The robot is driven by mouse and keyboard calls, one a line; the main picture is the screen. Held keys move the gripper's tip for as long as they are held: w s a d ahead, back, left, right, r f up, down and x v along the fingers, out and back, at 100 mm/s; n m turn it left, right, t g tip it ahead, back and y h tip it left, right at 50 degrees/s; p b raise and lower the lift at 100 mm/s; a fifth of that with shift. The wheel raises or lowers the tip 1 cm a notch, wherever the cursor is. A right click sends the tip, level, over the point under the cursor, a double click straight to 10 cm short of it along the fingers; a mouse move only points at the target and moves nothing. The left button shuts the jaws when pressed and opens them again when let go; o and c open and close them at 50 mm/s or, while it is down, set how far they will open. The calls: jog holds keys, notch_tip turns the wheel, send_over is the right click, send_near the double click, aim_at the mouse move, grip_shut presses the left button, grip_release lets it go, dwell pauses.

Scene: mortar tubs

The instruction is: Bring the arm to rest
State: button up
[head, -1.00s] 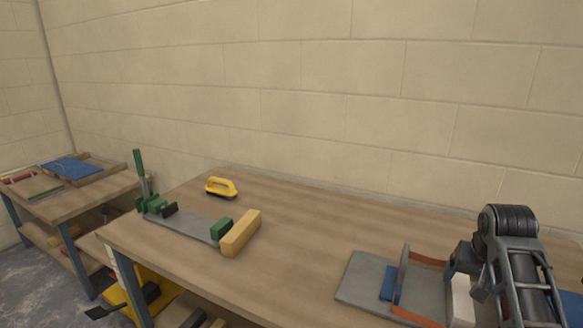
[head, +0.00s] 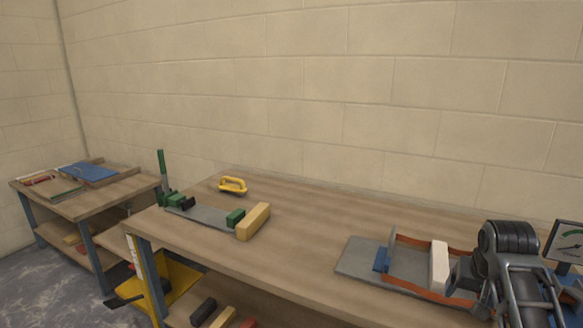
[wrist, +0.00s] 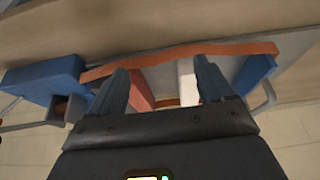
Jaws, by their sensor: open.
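My gripper (wrist: 160,80) shows in the wrist view with its two blue-grey fingers apart. An orange strip (wrist: 180,52) lies across the view just beyond the fingertips, and a pale block (wrist: 186,80) shows between the fingers. I see nothing clamped, but the depth between fingers and block is hard to tell. In the head view my dark arm stands at the lower right, over the right end of the bench, and its fingers are hidden. A grey plate (head: 360,258) with orange strips, a blue block (head: 382,259) and a white block (head: 439,265) lies left of the arm.
The wooden bench (head: 310,228) is clear in its middle. A green clamp fixture (head: 205,215), a tan block (head: 253,221) and a yellow-handled float (head: 232,185) sit at its left. A gauge (head: 568,243) stands at the far right. A second bench (head: 90,203) stands left.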

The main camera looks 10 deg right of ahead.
jog(key=s+a+f+n+t, duration=0.2)
jog(key=s+a+f, duration=0.65)
jog(key=f, duration=0.25)
jog(key=s+a+f+n+t, duration=0.25)
jog(key=s+a, duration=0.55)
jog(key=s, duration=0.4)
jog(key=s+a+r+t+y, duration=0.1)
jog(key=s+a+r+t, duration=0.15)
jog(key=s, duration=0.45)
jog(key=s+a+r+t, duration=0.1)
jog(key=s+a+r, duration=0.25)
jog(key=s, duration=0.25)
jog(key=s+a+r+n+t+y, duration=0.1)
jog(key=s+r+n+t, duration=0.1)
jog(key=s+r, duration=0.8)
notch_tip(320, 180, up, 4)
jog(key=shift+s+a+f+t+y, duration=0.2)
jog(key=shift+s+t+y, duration=0.1)
jog(key=shift+t, duration=0.3)
